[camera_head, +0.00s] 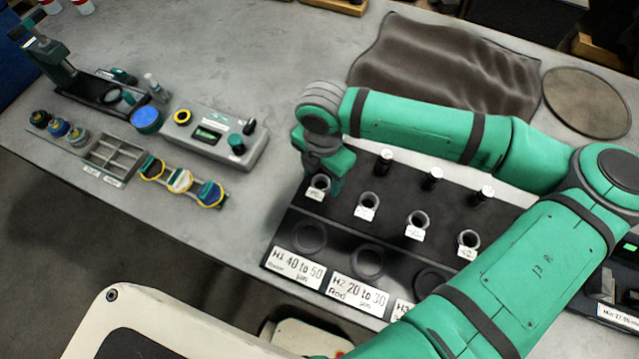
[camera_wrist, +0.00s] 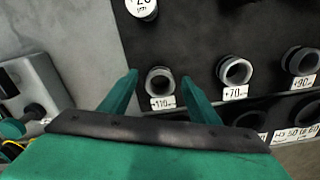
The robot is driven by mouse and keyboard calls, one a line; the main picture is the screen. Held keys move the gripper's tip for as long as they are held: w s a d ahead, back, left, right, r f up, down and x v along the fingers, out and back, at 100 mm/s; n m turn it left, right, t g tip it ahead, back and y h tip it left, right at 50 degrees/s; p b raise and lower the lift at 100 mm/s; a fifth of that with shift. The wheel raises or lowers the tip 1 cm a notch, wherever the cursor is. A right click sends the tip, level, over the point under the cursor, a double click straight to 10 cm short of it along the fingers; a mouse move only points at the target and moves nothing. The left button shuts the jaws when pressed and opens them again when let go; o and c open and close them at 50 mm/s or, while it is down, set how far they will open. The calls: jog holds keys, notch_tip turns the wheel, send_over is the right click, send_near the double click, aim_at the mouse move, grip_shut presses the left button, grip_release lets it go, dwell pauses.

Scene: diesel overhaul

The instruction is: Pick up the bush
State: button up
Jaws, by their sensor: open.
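A small grey ring-shaped bush (camera_head: 319,183) with a white tag stands at the left end of a row on the dark rack (camera_head: 345,236). In the wrist view this bush (camera_wrist: 160,80) has a tag reading about +110 and shows between the two green fingertips. My gripper (camera_head: 321,176) is open and points down at it; in the wrist view my gripper (camera_wrist: 161,84) has one finger on each side. I cannot tell whether the fingers touch the bush. More bushes stand to the right, including one tagged +70 (camera_wrist: 235,71).
Dark pins with light tops (camera_head: 384,160) stand behind the bush row. The rack's front has round recesses and labels such as "H1 40 to 50" (camera_head: 295,267). A gauge box (camera_head: 212,135) and a compartment tray (camera_head: 112,155) are at left. Bare table lies between them and the rack.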

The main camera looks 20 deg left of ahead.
jog(key=shift+f, duration=0.25)
jog(key=shift+d, duration=0.1)
jog(key=c, duration=1.2)
jog(key=shift+o, duration=0.2)
jog(key=shift+s, duration=0.15)
jog(key=shift+r, duration=0.1)
